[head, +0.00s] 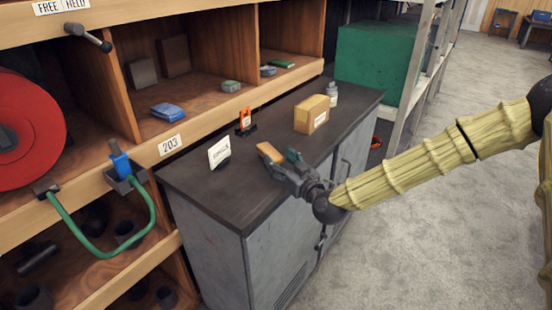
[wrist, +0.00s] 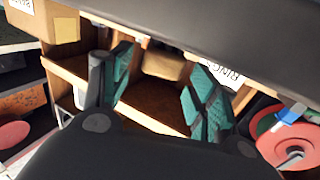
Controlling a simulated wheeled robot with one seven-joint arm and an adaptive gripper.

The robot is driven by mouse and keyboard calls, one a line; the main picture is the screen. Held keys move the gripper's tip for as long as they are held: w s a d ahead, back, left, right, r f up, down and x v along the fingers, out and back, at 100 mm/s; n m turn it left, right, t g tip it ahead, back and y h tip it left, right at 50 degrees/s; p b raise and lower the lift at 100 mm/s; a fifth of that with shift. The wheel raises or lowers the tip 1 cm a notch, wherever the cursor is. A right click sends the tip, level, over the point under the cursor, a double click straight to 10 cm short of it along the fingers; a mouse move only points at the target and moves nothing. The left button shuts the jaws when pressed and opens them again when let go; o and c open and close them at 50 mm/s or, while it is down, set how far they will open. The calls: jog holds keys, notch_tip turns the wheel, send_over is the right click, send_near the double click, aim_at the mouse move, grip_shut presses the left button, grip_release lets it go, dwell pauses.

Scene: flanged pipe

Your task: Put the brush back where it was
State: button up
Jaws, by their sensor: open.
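My gripper (head: 279,160) is over the dark top of the grey cabinet, with its jaws spread. Its two teal finger pads also show apart in the wrist view (wrist: 160,90). A small tan piece (head: 268,152) shows at the fingertips, perhaps part of the brush. I cannot tell whether it touches the counter or a finger. In the wrist view a tan shape (wrist: 165,63) shows between the pads, and I cannot tell whether it is the same piece. A blue-handled item (head: 120,160) stands in a grey holder on the shelf front, and its kind is unclear.
The cabinet top (head: 200,178) also bears a white card (head: 219,152), an orange-and-black item (head: 245,120), a yellow-tan box (head: 312,114) and a small bottle (head: 332,94). Wooden shelves with a red reel (head: 30,130) stand at left. A green hose (head: 110,250) hangs in front.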

jog(key=b+v, duration=0.1)
jog(key=v, duration=0.7)
jog(key=shift+s+d, duration=0.15)
jog(key=shift+s, duration=0.2)
jog(key=shift+f, duration=0.1)
